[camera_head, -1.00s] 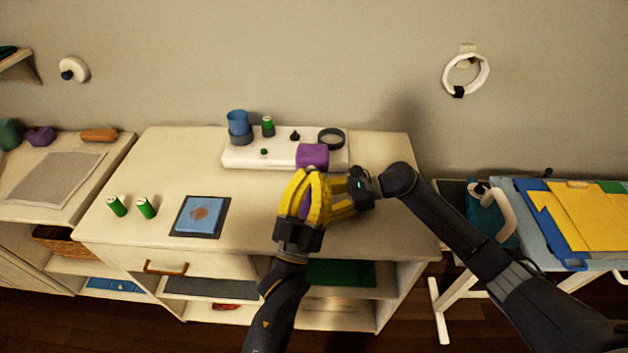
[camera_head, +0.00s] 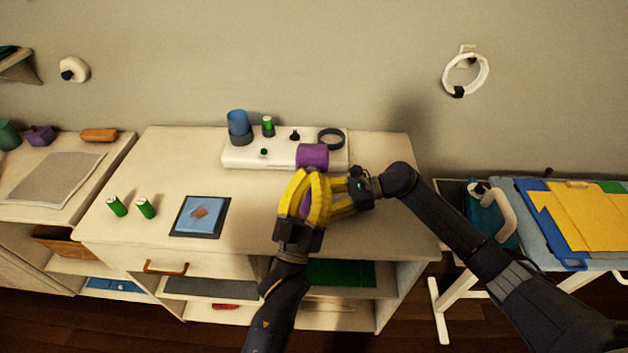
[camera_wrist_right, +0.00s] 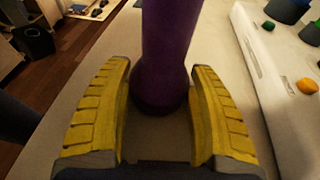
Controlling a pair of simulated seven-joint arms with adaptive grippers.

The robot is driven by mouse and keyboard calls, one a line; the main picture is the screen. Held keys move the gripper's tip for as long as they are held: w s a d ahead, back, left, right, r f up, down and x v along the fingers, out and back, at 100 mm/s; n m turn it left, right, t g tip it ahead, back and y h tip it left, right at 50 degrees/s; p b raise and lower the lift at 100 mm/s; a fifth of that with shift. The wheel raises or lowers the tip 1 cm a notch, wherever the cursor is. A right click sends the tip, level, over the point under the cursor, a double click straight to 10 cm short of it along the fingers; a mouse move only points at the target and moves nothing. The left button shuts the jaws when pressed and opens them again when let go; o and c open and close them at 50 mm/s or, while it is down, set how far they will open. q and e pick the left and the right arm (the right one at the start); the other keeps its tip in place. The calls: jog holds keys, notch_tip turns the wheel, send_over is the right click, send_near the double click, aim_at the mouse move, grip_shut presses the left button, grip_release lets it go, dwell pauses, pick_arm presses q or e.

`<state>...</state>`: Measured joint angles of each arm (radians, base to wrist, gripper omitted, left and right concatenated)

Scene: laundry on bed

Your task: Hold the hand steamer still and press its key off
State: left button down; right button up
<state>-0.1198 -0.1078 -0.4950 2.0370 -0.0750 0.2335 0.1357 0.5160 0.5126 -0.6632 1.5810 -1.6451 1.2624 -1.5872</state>
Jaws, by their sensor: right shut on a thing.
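The purple hand steamer (camera_head: 312,156) is at the front of the white base, its upper part showing above my grippers in the head view. In the right wrist view its purple body (camera_wrist_right: 168,50) runs down between my right fingers to a wider lower end. My right gripper (camera_head: 336,194), also in the right wrist view (camera_wrist_right: 160,108), is shut on it from the right. My left gripper (camera_head: 308,190) reaches up from the front, its yellow fingers on either side of purple. Whether they press on it cannot be told. The key is hidden from view.
The white base (camera_head: 240,158) carries a blue cup (camera_head: 238,122), a green cylinder (camera_head: 267,125) and a dark ring (camera_head: 331,138). Two green cylinders (camera_head: 131,207) and a blue framed pad (camera_head: 200,215) are at left. A teal bottle (camera_head: 483,211) stands at right.

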pick_arm(q)
jog(key=shift+w, duration=0.15)
jog(key=shift+w+d, duration=0.1)
jog(key=shift+w, duration=0.2)
dwell(0.3)
jog(key=shift+s, duration=0.55)
dwell(0.4)
jog(key=shift+s+a, duration=0.15)
jog(key=shift+s, duration=0.8)
jog(key=shift+s+a, duration=0.2)
jog(key=shift+s, duration=0.8)
jog(key=shift+s+a, duration=0.15)
jog(key=shift+s, duration=0.8)
